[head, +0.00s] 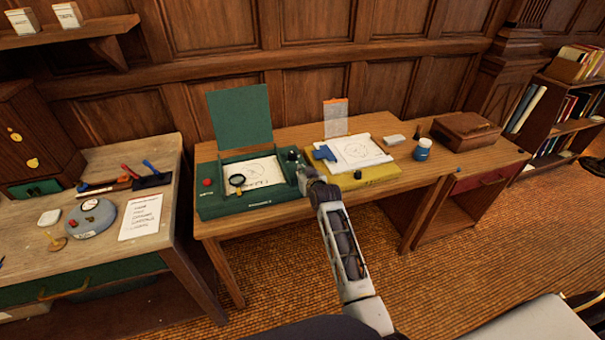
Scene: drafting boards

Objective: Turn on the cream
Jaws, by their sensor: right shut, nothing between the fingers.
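My right gripper (303,174) is shut and empty at the right end of a green drafting board (225,206), close to its black knob (292,155). I cannot tell if it touches the board. The green board has a raised green lid, a red button (207,182) at left and a drawing sheet with a magnifier (237,181) on it. To its right lies a yellow board (380,171) with a pale sheet (356,152), a blue block (324,153) and a small dark knob (357,174). No board is plainly cream-coloured. My left gripper is out of view.
A blue-labelled jar (423,149) and a brown case (465,130) stand right of the boards. The left desk holds a round grey device (91,218), a written sheet (140,217) and tools. Carpeted floor (480,270) is open at lower right.

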